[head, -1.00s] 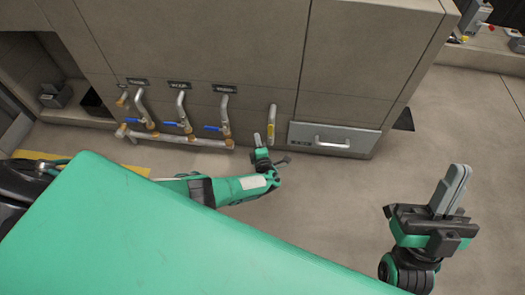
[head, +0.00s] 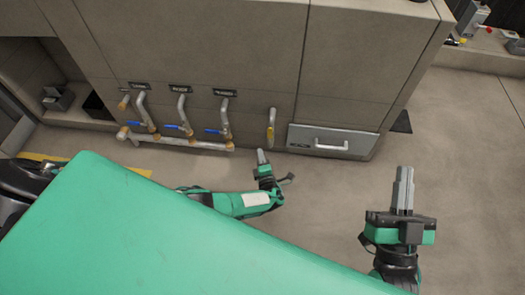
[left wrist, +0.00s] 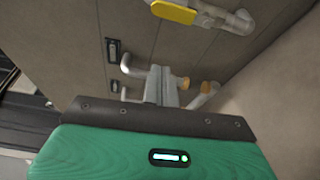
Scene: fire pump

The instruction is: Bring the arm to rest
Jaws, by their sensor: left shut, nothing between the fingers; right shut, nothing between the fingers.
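My left gripper (head: 262,157) is shut and empty, above the floor in front of the pump cabinet. Its fingertips point toward the cabinet, near the foot of the pipe with the yellow handle (head: 270,132), and look apart from it. In the left wrist view its shut fingers (left wrist: 161,86) show in front of pipes and the cabinet face, with the yellow handle (left wrist: 173,12) at the top. My right gripper (head: 404,187) is shut and empty at the right, over open floor, fingers pointing away from me.
The cabinet (head: 200,45) carries several pipes, some with blue handles (head: 174,126), and a grey drawer panel (head: 331,141) with a bar handle. A counter with small items (head: 485,45) stands at the back right. The floor (head: 460,140) at the right is clear.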

